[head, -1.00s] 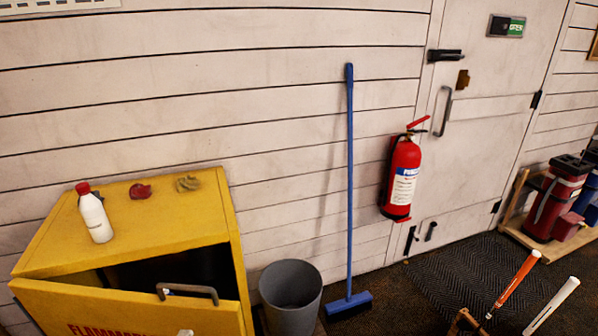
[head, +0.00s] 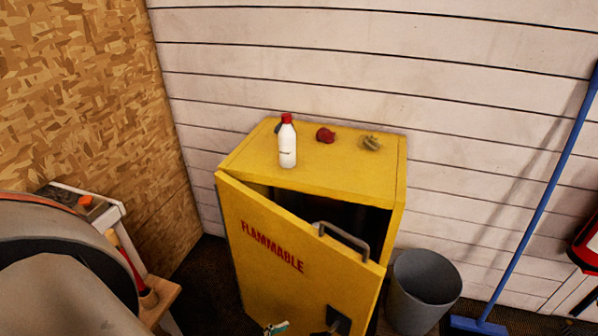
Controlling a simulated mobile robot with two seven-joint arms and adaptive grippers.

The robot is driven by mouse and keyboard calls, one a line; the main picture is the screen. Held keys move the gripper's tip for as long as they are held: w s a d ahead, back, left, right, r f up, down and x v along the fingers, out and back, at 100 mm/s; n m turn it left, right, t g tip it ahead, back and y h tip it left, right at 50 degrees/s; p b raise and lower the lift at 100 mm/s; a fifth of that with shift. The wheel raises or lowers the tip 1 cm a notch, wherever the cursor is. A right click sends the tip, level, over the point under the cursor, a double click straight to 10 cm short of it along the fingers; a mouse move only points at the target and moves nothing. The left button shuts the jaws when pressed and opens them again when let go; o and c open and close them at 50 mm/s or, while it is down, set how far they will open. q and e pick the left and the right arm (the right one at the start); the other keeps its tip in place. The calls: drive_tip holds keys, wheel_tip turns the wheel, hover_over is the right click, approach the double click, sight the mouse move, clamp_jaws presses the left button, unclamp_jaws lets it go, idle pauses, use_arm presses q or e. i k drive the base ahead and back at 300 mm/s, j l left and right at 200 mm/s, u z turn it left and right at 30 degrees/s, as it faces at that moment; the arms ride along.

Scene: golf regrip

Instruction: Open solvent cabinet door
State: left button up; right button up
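The yellow solvent cabinet (head: 340,170) stands against the white plank wall. Its door (head: 290,250), marked FLAMMABLE in red, is partly open. The door hangs at the left side, and its right edge stands out from the body, with a dark gap behind its top. A grey bar handle (head: 342,241) sits near the door's upper right corner. A dark latch plate (head: 338,321) is lower on the door, cut off by the frame's bottom edge. The inside is dark and mostly hidden.
A white bottle with a red cap (head: 288,142), a red rag (head: 325,135) and an olive rag (head: 371,143) are on the cabinet top. A grey bin (head: 423,290) stands right of the cabinet, and a blue broom (head: 545,205) leans farther right.

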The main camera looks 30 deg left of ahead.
sight(286, 268)
drive_tip(key=u, duration=1.25)
